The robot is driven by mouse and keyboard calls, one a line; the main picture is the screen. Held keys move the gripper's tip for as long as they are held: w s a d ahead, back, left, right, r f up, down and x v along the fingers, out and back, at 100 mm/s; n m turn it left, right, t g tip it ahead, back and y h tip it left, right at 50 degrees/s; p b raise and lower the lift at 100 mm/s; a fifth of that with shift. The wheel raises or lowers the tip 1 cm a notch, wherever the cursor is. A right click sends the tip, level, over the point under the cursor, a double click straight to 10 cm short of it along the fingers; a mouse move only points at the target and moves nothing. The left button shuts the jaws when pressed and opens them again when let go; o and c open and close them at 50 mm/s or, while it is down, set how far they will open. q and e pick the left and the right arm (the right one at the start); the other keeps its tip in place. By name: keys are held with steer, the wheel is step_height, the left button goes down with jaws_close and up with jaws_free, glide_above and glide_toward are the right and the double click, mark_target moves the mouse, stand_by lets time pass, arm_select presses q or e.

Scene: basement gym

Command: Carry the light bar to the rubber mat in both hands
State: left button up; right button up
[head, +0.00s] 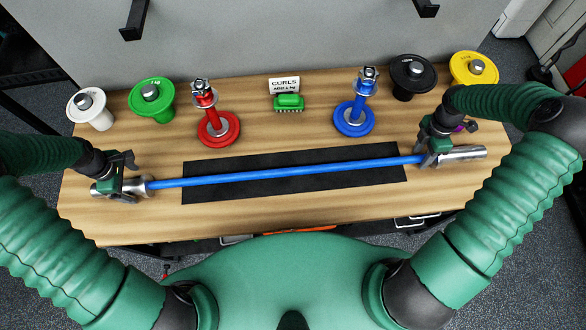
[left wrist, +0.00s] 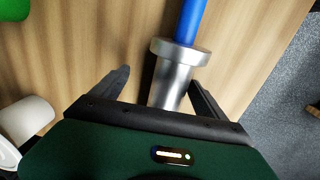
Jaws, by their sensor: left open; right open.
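The light bar (head: 290,174) has a blue shaft and silver ends. It lies across the black rubber mat (head: 330,181) on the wooden table, tilted slightly up to the right. My left gripper (head: 132,174) is open at the bar's left silver end. In the left wrist view the open fingers (left wrist: 160,80) stand on either side of the silver sleeve (left wrist: 171,78), just behind its collar. My right gripper (head: 428,153) is open at the bar's right end, by the collar. Whether the right fingers touch the bar is hard to tell.
A red stand (head: 212,118), a green brush (head: 289,103), a curls sign (head: 284,85) and a blue stand (head: 357,110) line the table's back. White (head: 92,108), green (head: 151,97), black (head: 413,75) and yellow (head: 474,69) weights stand at the back corners. The front wood (head: 300,221) is clear.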

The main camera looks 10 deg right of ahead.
arm_select(q)
step_height(320, 180, up, 12)
steer(key=s, duration=0.1)
steer(key=shift+s, duration=0.15)
arm_select(e)
steer(key=o, duration=0.9)
steer(key=shift+r, duration=0.1)
steer(key=r, duration=0.7)
steer(key=w+r, duration=0.1)
steer(key=r, duration=0.3)
steer(key=shift+w+r, duration=0.1)
steer(key=shift+r, duration=0.25)
arm_select(q)
steer(key=shift+d, duration=0.1)
